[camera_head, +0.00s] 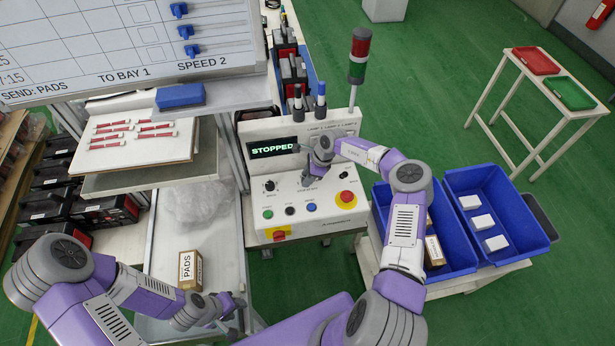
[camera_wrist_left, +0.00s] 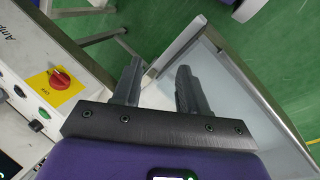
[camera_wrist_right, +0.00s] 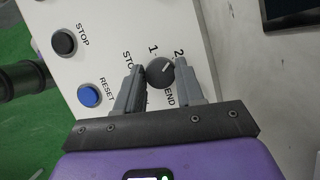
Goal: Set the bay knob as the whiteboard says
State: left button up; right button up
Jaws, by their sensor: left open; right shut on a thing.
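The whiteboard (camera_head: 130,45) at the upper left reads "SEND: PADS TO BAY 1 SPEED 2". The control panel (camera_head: 300,195) has a display (camera_head: 273,147) reading "STOPPED". In the right wrist view, my right gripper (camera_wrist_right: 160,80) is shut on a round dark knob (camera_wrist_right: 161,71), with a finger on either side. Labels "1", "2" and "END" stand around it, plus a partly covered "STO". Its white mark points up and right, roughly toward the "2" side. In the head view, my right gripper (camera_head: 309,174) hides this knob. My left gripper (camera_head: 228,312) is open and empty, low before the panel.
A PADS box (camera_head: 190,270) stands on the left bench. Another dark knob (camera_head: 270,185), coloured buttons and a red emergency button (camera_head: 346,197) are on the panel. A red rotary switch (camera_wrist_left: 59,79) sits on the panel's side. Blue bins (camera_head: 505,255) stand to the right.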

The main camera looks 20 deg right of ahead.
jog(key=o, duration=1)
jog(key=v, duration=0.7)
jog(key=shift+r, duration=0.2)
jog(key=shift+d, duration=0.1)
